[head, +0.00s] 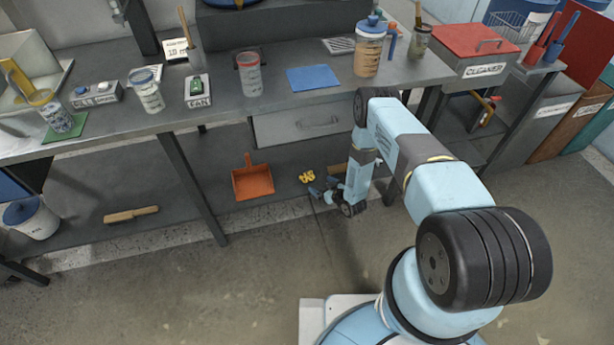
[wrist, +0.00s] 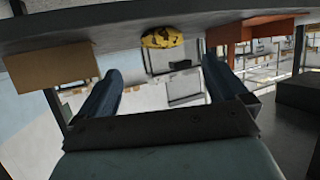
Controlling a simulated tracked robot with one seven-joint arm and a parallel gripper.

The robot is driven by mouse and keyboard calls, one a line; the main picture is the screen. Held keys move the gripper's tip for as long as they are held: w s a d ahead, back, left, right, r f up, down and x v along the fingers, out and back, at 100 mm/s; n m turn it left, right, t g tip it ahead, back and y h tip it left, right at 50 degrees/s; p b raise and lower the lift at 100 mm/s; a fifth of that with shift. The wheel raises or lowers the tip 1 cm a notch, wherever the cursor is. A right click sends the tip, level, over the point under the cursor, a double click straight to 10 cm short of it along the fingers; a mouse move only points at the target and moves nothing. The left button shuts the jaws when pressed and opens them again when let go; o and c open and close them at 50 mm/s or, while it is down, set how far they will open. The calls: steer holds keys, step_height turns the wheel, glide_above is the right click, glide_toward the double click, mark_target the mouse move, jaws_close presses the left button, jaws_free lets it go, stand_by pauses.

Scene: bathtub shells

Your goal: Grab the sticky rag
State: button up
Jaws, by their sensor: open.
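A small crumpled yellow cloth (head: 307,176), which looks like the sticky rag, lies on the lower shelf under the bench. It also shows in the wrist view (wrist: 162,38), near the top and between the two finger directions. My gripper (head: 315,190) is low at the shelf's front edge, just below and right of the cloth in the head view. In the wrist view my gripper (wrist: 160,66) has its two dark fingers wide apart with nothing between them. The cloth is beyond the fingertips and appears untouched.
An orange dustpan (head: 253,181) lies left of the cloth on the lower shelf. A brown block (wrist: 50,68) is on the cloth's other side, partly behind my arm in the head view. A drawer (head: 310,122) hangs above. A wooden-backed brush (head: 131,214) lies farther left.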

mark_target(309, 177)
steer(key=x, duration=0.5)
steer(key=shift+s+a, duration=0.15)
steer(key=shift+a, duration=0.15)
steer(key=shift+x, duration=2.8)
steer(key=shift+d, duration=0.15)
steer(key=shift+c, duration=0.4)
steer(key=c, duration=0.8)
steer(key=shift+c, duration=0.2)
